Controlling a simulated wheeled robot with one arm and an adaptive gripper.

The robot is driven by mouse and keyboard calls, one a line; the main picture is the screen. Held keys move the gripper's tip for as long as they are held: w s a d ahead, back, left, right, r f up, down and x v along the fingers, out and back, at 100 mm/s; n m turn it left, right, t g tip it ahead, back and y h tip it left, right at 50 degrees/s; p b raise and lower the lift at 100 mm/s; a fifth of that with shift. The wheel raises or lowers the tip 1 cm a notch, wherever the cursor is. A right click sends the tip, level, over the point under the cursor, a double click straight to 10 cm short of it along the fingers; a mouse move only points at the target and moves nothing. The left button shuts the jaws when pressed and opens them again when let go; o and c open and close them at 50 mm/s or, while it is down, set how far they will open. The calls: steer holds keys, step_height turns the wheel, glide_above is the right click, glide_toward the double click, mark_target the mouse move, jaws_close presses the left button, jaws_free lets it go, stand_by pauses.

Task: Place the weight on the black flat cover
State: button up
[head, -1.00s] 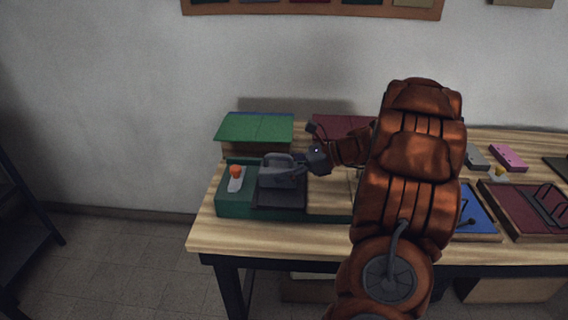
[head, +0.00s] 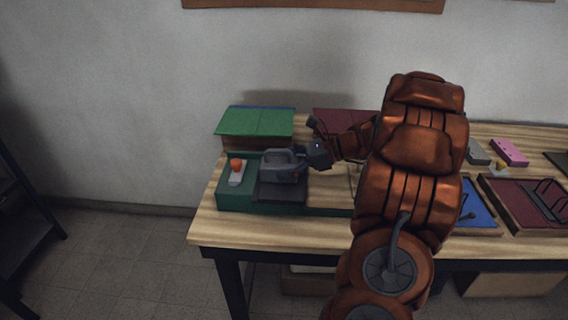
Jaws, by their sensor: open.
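The weight (head: 283,174), a grey block with a looped handle on top, stands upright on the black flat cover (head: 279,195). The cover is a dark panel on the long green base at the table's left front; the weight hides its rear part. My gripper (head: 302,158) is open at the right side of the weight's handle, reaching in from the right. Whether its fingers touch the handle is too small to tell. My arm hides the middle of the table.
An orange ball on a light strip (head: 236,176) sits left of the weight. A green-topped box (head: 255,121) and a maroon panel (head: 340,121) stand behind. A blue panel (head: 477,211), a maroon tray (head: 511,219) and a pink block (head: 510,152) lie to the right.

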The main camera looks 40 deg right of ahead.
steer(key=shift+r, duration=0.1)
steer(key=shift+s+d+r, duration=0.15)
steer(key=v, duration=1.1)
steer(key=shift+d+b, duration=0.25)
steer(key=shift+b, duration=0.05)
steer(key=shift+s+r, duration=0.15)
steer(key=shift+r, duration=0.05)
